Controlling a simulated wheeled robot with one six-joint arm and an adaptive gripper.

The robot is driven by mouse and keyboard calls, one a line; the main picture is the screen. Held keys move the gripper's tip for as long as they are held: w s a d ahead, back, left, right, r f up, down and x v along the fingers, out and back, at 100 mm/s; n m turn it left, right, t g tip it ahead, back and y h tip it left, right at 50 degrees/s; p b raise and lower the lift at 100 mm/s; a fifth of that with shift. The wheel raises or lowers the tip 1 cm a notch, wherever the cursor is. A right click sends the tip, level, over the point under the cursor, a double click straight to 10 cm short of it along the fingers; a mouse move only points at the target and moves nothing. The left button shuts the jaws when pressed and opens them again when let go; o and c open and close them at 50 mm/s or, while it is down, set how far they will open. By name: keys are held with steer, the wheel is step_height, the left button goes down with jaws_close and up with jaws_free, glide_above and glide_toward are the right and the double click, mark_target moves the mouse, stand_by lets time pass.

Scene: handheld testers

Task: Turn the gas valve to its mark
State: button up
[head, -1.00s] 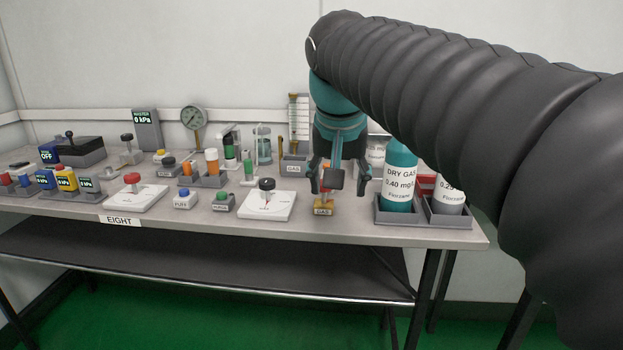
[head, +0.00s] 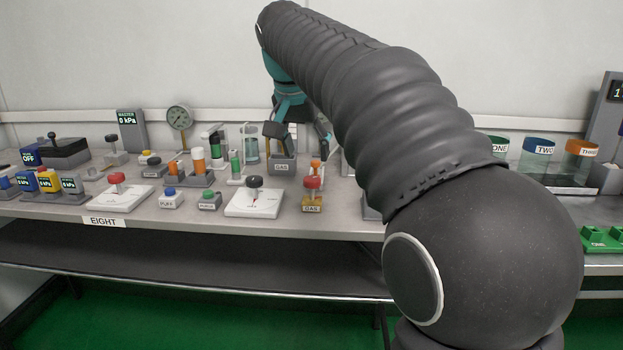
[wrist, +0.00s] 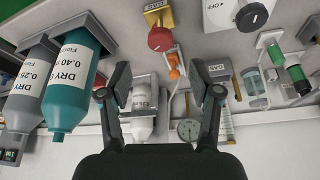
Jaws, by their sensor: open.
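A brass block labelled GAS (head: 312,208) with a red knob (head: 312,183) stands near the front edge of the bench. In the wrist view the red knob (wrist: 160,39) is above the space between my fingers, with its brass block (wrist: 158,14) behind it. My gripper (head: 300,133) is open and empty, behind and above the knob, partly hidden by my arm. In the wrist view both fingers of my gripper (wrist: 161,88) are spread, apart from the knob.
A GAS-labelled stand (head: 282,165) is behind. The wrist view shows the DRY GAS bottles (wrist: 75,75) at left and a white bottle (wrist: 142,105) between my fingers.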

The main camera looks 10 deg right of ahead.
mark_target(312, 179)
steer(key=b+x, duration=0.1)
steer(key=x, duration=0.6)
steer(key=shift+w+d+f, duration=0.1)
steer(key=shift+w+f, duration=0.05)
steer(key=shift+f, duration=0.05)
steer(key=c, duration=1.1)
steer(key=shift+d, duration=0.1)
steer(key=shift+c, duration=0.2)
